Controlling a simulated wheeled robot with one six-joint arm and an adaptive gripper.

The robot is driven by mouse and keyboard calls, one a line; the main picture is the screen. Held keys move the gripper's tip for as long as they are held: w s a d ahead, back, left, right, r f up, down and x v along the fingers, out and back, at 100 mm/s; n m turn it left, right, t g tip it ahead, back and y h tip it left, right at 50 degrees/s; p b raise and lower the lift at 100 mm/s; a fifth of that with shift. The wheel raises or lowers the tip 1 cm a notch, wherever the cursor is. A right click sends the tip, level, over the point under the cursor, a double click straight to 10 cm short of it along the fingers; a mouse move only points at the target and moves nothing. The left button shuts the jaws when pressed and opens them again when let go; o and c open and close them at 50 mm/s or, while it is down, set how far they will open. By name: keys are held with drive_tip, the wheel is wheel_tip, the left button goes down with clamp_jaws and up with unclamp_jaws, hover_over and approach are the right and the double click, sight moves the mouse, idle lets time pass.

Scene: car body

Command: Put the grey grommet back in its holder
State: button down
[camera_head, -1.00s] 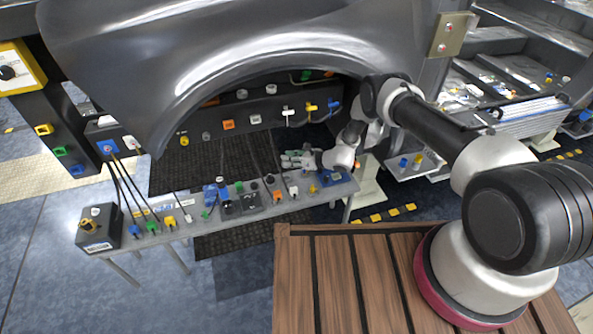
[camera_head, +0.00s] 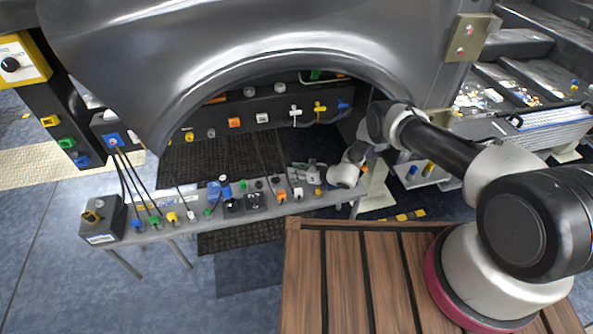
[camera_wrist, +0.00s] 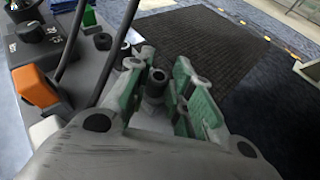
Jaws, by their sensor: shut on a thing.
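My gripper (camera_head: 303,173) is low over the right part of the narrow bench, in front of the wheel-arch opening in the head view. In the wrist view my gripper (camera_wrist: 164,72) has green-padded fingers on both sides of a small dark grey cylindrical piece, the grommet (camera_wrist: 155,84). The fingers are shut on it, and it stands between them with its round end showing. In the head view the grommet is too small to make out. I cannot tell which fitting is its holder.
The bench (camera_head: 178,231) carries several coloured plugs and cables. An orange plug (camera_wrist: 36,86) and thin dark rods stand left of my gripper in the wrist view. The car fender (camera_head: 260,45) arches above. A dark mat (camera_wrist: 200,45) lies on the floor beyond.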

drive_tip(key=shift+f, duration=0.3)
drive_tip(key=c, duration=1.3)
unclamp_jaws()
drive_tip(key=shift+o, duration=0.2)
drive_tip(key=shift+r, duration=0.1)
drive_tip(key=shift+r, duration=0.15)
drive_tip(key=v, duration=1.2)
drive_tip(key=shift+r, duration=0.4)
